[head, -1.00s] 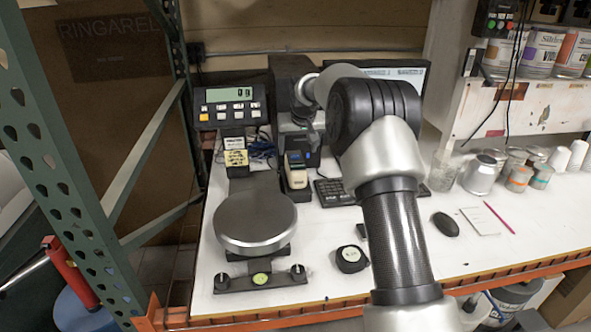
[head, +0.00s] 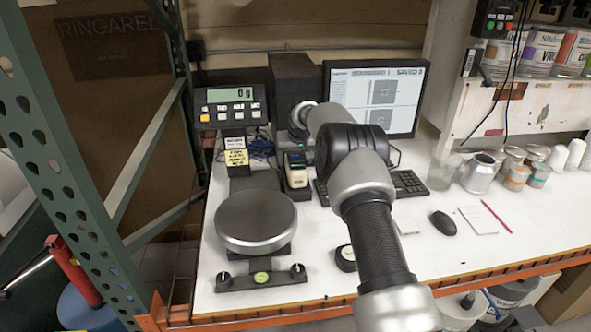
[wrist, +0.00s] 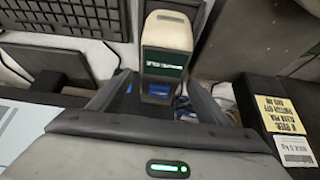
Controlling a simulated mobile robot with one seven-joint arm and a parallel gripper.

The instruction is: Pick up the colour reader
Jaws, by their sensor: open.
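The colour reader (head: 295,176) is a small upright device with a pale body and a dark face. It stands in a dark holder behind and to the right of the scale's round plate. In the wrist view the colour reader (wrist: 167,32) is at top centre, its pale top and dark display towards me. My gripper (wrist: 160,82) is open, with one dark finger on each side of the reader's lower part in the picture. I cannot tell whether either finger touches it. In the head view my gripper's fingers are hidden or too unclear to make out.
The scale (head: 256,222) with its display post (head: 232,107) stands left of the reader. A dark box (head: 290,85) and monitor (head: 400,95) are behind. A keyboard (head: 410,184), mouse (head: 444,224) and several cans (head: 479,173) lie right. A green upright (head: 60,165) borders the left.

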